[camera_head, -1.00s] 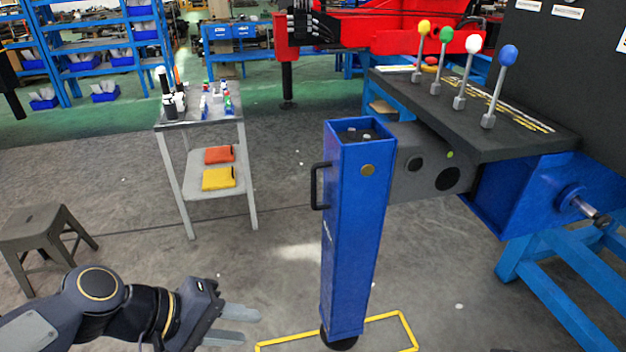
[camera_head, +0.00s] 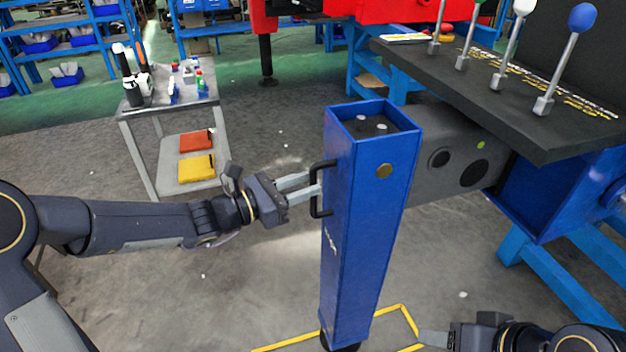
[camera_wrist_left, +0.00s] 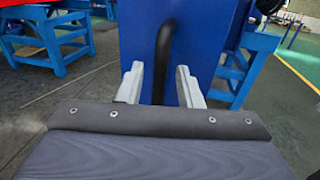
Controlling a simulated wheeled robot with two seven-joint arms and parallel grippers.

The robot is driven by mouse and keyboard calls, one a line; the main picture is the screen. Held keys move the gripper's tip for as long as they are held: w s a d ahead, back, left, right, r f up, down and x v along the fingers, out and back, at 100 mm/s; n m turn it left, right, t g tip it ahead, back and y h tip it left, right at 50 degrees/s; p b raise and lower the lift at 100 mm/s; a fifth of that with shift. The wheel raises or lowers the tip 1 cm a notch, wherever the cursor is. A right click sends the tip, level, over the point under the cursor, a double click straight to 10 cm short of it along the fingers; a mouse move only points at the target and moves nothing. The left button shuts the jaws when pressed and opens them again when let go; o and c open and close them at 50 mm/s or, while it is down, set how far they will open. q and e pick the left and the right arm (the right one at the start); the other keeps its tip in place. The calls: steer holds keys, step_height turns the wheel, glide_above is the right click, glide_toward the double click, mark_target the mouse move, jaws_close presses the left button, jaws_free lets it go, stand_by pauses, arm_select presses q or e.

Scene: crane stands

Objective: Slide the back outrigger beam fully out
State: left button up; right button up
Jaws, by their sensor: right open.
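The back outrigger's blue leg (camera_head: 368,220) stands upright at the end of the grey beam (camera_head: 452,158), which comes out of the blue housing under the dark bench top. A black handle (camera_head: 316,190) is on the leg's left side. My left gripper (camera_head: 314,184) is at this handle with its fingers open; in the left wrist view the black handle (camera_wrist_left: 161,62) runs between the two fingertips (camera_wrist_left: 160,84), apart from both. I cannot tell whether the fingers touch the handle in the head view. My right gripper (camera_head: 425,338) shows at the bottom right, away from the leg, open.
A yellow floor outline (camera_head: 405,318) surrounds the leg's black foot. A grey trolley (camera_head: 140,110) with small items stands at the back left. Several levers (camera_head: 510,52) rise from the bench top. The floor left of the leg is mostly clear.

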arm_select(q)
steer(key=shift+x, duration=1.35)
jaws_close()
